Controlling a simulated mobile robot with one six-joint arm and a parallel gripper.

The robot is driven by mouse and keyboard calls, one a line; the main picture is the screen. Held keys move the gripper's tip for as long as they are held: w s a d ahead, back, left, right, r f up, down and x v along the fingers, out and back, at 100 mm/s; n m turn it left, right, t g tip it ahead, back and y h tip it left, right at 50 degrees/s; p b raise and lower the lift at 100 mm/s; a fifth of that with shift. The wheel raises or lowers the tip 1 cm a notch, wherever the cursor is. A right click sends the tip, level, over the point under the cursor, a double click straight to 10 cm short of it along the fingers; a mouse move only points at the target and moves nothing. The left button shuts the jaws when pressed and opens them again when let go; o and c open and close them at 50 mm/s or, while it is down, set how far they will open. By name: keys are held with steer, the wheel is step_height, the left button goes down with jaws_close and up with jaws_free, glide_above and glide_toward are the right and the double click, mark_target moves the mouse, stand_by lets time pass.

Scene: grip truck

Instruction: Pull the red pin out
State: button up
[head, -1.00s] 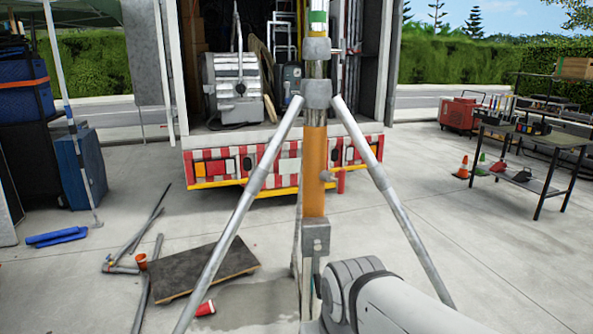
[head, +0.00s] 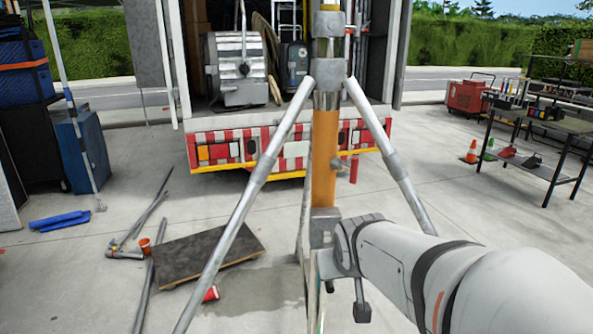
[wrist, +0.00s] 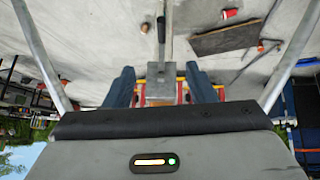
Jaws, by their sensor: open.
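A short red piece (head: 353,169), which looks like the red pin, hangs beside a grey T-shaped knob (head: 338,163) on the right of the stand's orange column (head: 325,145). The wrist view does not clearly show it. My gripper (wrist: 159,70) is open, with its two dark fingers on either side of a grey metal block (wrist: 160,90) on the stand. I cannot tell if they touch it. A black lever (wrist: 161,30) sticks out past the block between the fingers. In the head view my wrist hides the fingertips, low beside the column, below the red piece.
Slanted grey stand legs (head: 250,185) flank the column on both sides. A dark board (head: 205,256), grey pipes (head: 143,285) and a red cup (head: 211,293) lie on the concrete. The truck (head: 220,152) stands behind, and a shelf table (head: 540,160) is at right.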

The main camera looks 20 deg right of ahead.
steer(key=w+d+r+t+h, duration=0.1)
steer(key=w+d+r+t, duration=0.25)
steer(key=w+d, duration=0.35)
steer(key=n+t+y, duration=0.1)
steer(key=t+y, duration=0.2)
steer(key=t, duration=0.5)
glide_toward(353, 171)
steer(key=w, duration=0.3)
steer(key=shift+g, duration=0.25)
steer(key=w+p, duration=0.1)
steer(key=w, duration=0.6)
steer(key=shift+w+r, duration=0.1)
steer(key=shift+w, duration=0.3)
steer(key=shift+c, duration=0.2)
jaws_close()
